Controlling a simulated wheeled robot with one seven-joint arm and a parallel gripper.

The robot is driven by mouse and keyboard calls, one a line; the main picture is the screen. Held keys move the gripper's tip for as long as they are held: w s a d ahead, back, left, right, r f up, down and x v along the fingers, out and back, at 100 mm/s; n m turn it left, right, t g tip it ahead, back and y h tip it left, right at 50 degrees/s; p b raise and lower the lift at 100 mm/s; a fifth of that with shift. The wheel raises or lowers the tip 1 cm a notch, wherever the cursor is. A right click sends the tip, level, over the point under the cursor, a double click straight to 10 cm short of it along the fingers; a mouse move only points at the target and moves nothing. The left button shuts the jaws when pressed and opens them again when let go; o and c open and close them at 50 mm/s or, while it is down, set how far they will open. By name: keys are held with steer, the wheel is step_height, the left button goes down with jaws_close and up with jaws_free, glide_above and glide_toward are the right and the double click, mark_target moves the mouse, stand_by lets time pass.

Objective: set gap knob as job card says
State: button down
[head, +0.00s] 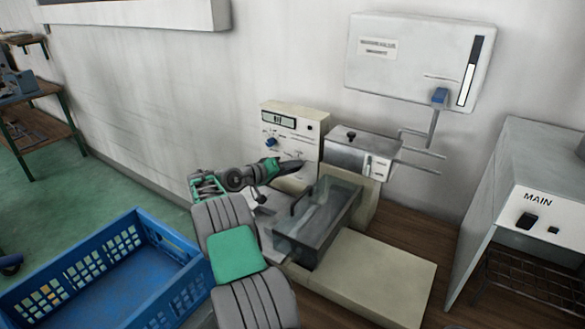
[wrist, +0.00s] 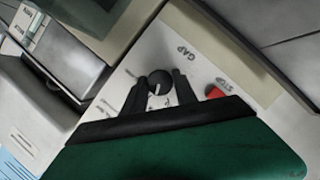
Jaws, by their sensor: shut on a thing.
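The gap knob (wrist: 159,77) is a dark round knob with a light pointer line. It sits on a pale panel (wrist: 147,57) beside the printed word GAP in the wrist view. My gripper (wrist: 160,86) is shut on the knob, with one dark finger on each side. Small scale marks near the knob are partly covered by the fingers and too small to read. In the head view my gripper (head: 298,166) reaches the front of the cream machine panel (head: 310,130), and the knob is hidden there. I cannot make out a readable job card.
A red stop button (wrist: 215,91) lies close to the right finger. The clear-walled tray (head: 318,220) stands right of my arm. A blue crate (head: 100,262) is at lower left. A wall box (head: 415,60) hangs above, and a MAIN switch cabinet (head: 545,190) stands right.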

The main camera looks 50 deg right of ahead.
steer(key=shift+f+n+g+h+b, duration=0.15)
steer(key=shift+n+g+h+b, duration=0.4)
steer(key=shift+n, duration=1)
steer(key=shift+f+n+g+h+b, duration=0.1)
steer(key=shift+n+g+h+b, duration=0.25)
steer(key=shift+n+h+b, duration=0.8)
steer(key=shift+r+n+y, duration=0.1)
steer(key=shift+n+y, duration=0.4)
steer(key=shift+n, duration=0.1)
steer(key=c, duration=1)
jaws_free()
steer(key=shift+p, duration=0.35)
